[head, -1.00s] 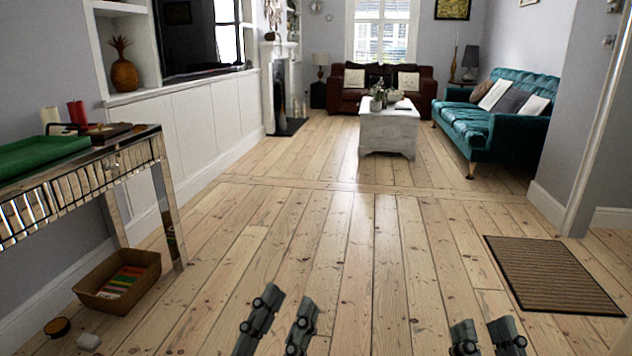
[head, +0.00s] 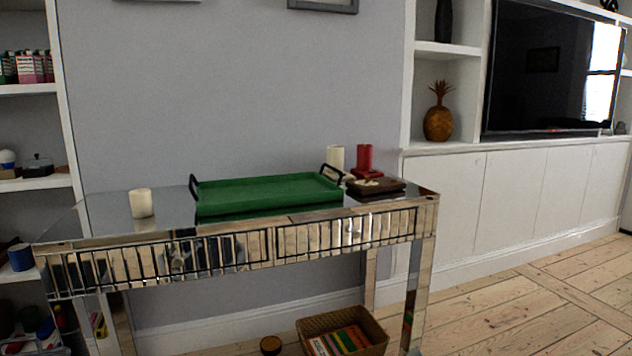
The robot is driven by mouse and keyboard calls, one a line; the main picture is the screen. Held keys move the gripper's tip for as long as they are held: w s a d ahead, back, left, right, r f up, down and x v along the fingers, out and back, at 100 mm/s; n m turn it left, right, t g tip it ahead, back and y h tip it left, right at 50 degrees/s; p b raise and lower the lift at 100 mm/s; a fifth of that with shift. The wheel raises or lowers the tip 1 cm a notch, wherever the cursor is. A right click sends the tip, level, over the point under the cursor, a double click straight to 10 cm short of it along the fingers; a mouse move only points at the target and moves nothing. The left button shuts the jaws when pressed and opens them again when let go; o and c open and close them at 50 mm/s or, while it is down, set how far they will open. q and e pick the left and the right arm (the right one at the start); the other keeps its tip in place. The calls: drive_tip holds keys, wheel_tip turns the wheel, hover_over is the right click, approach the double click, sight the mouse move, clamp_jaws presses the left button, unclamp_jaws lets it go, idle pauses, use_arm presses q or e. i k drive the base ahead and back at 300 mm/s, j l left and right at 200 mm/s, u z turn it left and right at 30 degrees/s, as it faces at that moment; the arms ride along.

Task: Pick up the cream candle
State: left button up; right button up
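A short cream candle (head: 141,203) stands upright near the left end of the mirrored console table (head: 330,236). Neither of my grippers shows in the head view.
A dark brown box-like object (head: 376,187) lies at the right of the tabletop. A wicker basket (head: 383,338) of books and a small round item (head: 271,345) are on the floor below. Shelves (head: 30,184) stand at the left. Floorboards at right are clear.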

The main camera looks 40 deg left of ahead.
sight(141, 200)
drive_tip(key=i+l+u, duration=0.2)
drive_tip(key=i+u, duration=0.25)
drive_tip(key=i+l+u, duration=0.25)
drive_tip(key=u, duration=0.25)
drive_tip(key=i+l+u, duration=0.25)
drive_tip(key=l+u, duration=0.2)
drive_tip(key=l, duration=0.15)
drive_tip(key=i+j+u, duration=0.1)
drive_tip(key=u, duration=1.35)
